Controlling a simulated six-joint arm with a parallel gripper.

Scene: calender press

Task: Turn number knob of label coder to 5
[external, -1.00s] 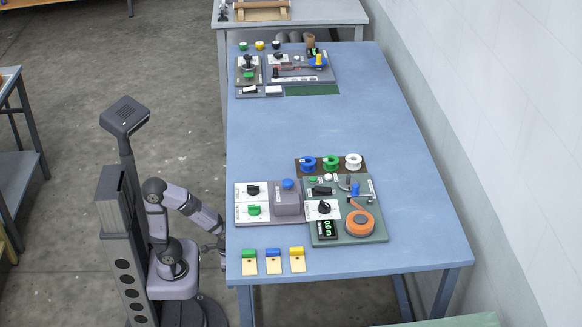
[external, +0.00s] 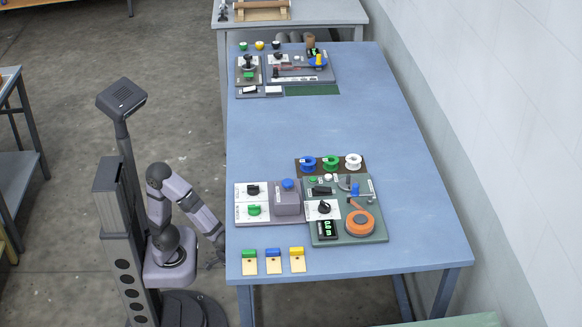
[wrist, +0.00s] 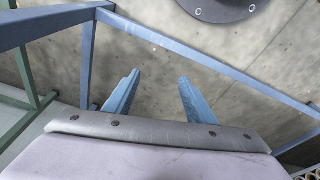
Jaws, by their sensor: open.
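A grey unit (external: 289,205) near the table's front left has two white dial panels and a blue button (external: 288,183). Its upper dial has a black knob (external: 253,190) and its lower dial a green knob (external: 254,210). A green board (external: 365,228) beside it carries another black knob (external: 323,207) on a white dial. The markings are too small to read, so I cannot tell which is the number knob or its setting. My gripper (external: 215,263) is beside the table's left edge, away from all knobs. In the wrist view it (wrist: 160,78) is open and empty.
Green, blue and yellow-topped tags (external: 273,265) lie at the near left table corner. An orange reel (external: 360,223) and a lit display (external: 327,229) are on the green board. Several spools (external: 331,163) stand behind it. The table middle (external: 315,125) is clear.

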